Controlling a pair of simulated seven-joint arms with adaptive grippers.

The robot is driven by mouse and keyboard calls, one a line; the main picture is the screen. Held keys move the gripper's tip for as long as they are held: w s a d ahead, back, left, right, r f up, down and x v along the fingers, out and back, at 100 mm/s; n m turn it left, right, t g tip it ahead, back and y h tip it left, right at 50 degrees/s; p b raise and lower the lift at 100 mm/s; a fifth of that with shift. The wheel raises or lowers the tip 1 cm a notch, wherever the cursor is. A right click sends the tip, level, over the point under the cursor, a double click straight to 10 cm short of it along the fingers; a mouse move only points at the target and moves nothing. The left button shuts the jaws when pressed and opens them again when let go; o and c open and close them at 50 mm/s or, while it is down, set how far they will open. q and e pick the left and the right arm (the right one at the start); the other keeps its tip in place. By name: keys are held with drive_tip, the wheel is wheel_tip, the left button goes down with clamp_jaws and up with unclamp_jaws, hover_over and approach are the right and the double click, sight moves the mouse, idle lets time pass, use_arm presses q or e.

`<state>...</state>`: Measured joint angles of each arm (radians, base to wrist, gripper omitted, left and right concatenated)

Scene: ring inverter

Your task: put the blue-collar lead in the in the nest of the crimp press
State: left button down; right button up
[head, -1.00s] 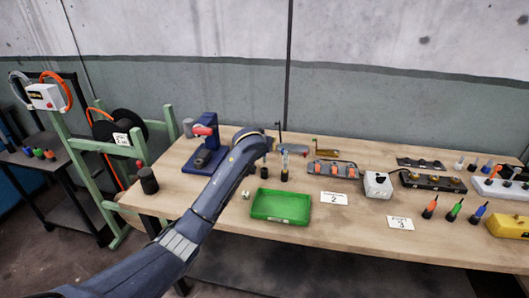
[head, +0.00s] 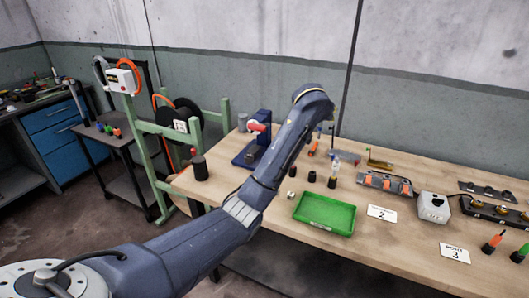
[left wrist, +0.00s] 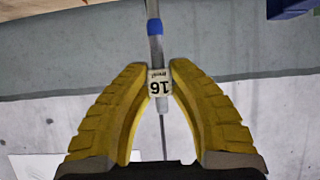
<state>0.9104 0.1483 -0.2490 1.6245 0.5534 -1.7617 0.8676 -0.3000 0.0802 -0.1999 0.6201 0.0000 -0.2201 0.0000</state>
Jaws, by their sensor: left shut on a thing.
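In the left wrist view, the yellow fingers of my left gripper (left wrist: 158,76) are shut on a grey lead (left wrist: 155,45) with a blue collar (left wrist: 153,26) near the top of the picture. A white tag (left wrist: 159,83) marked 16 sits on the lead between the fingertips. In the head view my left forearm hides most of this gripper and the lead. What looks like the crimp press (head: 250,155), dark blue with a red and white part, stands at the bench's left rear, left of my wrist. Its nest cannot be made out. My right gripper is out of view.
A green tray (head: 320,227) lies at the bench's front. Small dark cylinders stand behind it. A rack with orange parts (head: 385,183) and a white box (head: 433,207) are to the right.

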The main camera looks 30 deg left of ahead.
use_arm(q)
drive_tip(key=s+d+r, duration=0.5)
drive_tip(key=s+d, duration=0.4)
drive_tip(key=s, duration=0.2)
drive_tip(key=s+a+f+m+h, duration=0.1)
drive_tip(key=s+a+f, duration=0.4)
drive_tip(key=s, duration=0.5)
drive_tip(key=w+a+r+m+h, duration=0.2)
drive_tip(key=w+a+r+h, duration=0.1)
drive_tip(key=w+a, duration=1.25)
drive_tip(key=w+a+f+m+h, duration=0.1)
drive_tip(key=w+a+m, duration=0.1)
drive_tip(key=a, duration=1.5)
wheel_tip(320, 180, down, 20)
drive_tip(key=shift+s+g, duration=0.15)
drive_tip(key=shift+g, duration=0.15)
